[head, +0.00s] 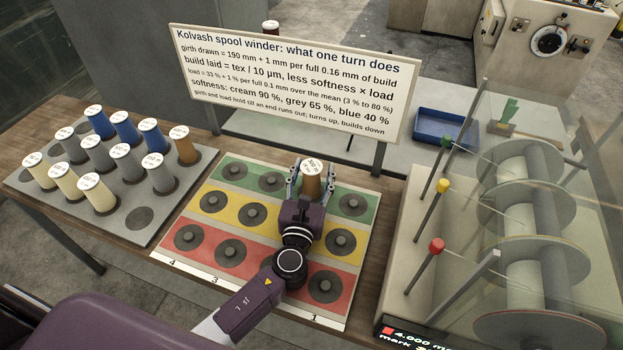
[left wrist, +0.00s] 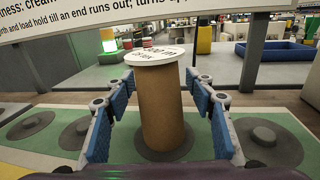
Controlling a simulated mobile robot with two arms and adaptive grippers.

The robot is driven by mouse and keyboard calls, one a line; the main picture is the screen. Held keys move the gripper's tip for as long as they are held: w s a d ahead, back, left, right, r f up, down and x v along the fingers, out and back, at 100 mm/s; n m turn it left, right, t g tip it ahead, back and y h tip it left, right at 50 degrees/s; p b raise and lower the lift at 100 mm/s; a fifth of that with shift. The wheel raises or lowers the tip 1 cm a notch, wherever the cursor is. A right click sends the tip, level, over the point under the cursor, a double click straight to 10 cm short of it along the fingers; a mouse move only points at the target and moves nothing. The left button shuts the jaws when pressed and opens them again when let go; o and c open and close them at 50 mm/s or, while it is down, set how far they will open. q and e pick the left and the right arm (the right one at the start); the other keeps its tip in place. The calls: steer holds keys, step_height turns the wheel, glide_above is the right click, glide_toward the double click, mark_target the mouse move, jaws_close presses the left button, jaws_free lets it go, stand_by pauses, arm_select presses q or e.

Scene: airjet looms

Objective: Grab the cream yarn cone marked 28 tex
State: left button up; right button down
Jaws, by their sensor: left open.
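Cream yarn cones stand at the front of the grey tray (head: 60,217) on the left: one at left (head: 40,174), one in the middle (head: 67,185) and one at right (head: 99,198). Their white top labels are too small to read for tex. My left gripper (head: 311,180) is far to their right, over the board's green row. It is open, with its blue-padded fingers on either side of a brown cone (left wrist: 163,108), apart from it in the left wrist view. That cone stands upright on a round seat. My right gripper is out of view.
The tray also holds grey cones (head: 124,163), blue cones (head: 101,124) and a brown one (head: 184,148). A sign (head: 285,85) stands behind the board (head: 225,262) with green, yellow and red rows of seats. A winder with large discs (head: 525,250) is at right.

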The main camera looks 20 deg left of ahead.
arm_select(q)
steer(key=shift+w+a, duration=0.2)
steer(key=shift+w, duration=1.2)
steer(key=shift+s, duration=0.1)
steer(key=shift+c, duration=0.6)
jaws_close()
